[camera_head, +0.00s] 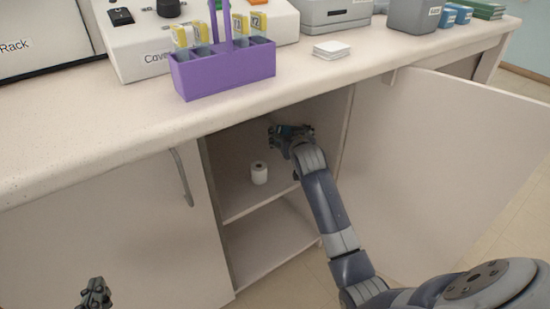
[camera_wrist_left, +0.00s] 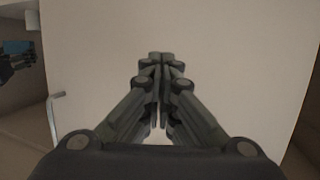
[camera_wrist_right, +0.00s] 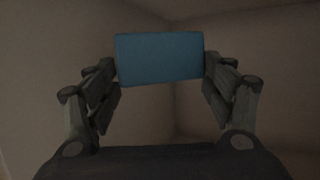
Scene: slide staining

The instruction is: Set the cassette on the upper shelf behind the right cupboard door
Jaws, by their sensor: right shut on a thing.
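My right gripper (camera_wrist_right: 161,82) is shut on the blue cassette (camera_wrist_right: 160,57), holding it by its two short sides. In the head view the right gripper (camera_head: 277,130) is inside the open right cupboard, above the upper shelf (camera_head: 233,197), and the cassette shows only as a dark blue bit there. The right cupboard door (camera_head: 435,165) stands wide open to the right. My left gripper (camera_head: 95,293) is low in front of the closed left door (camera_head: 110,240). In the left wrist view its fingers (camera_wrist_left: 160,58) are together and empty.
A white roll (camera_head: 259,173) stands on the upper shelf, left of my right arm. A lower shelf (camera_head: 270,240) is bare where visible. The counter above carries a purple rack (camera_head: 222,70), a stack of white squares (camera_head: 331,50) and devices. A handle (camera_head: 182,177) sticks out from the left door.

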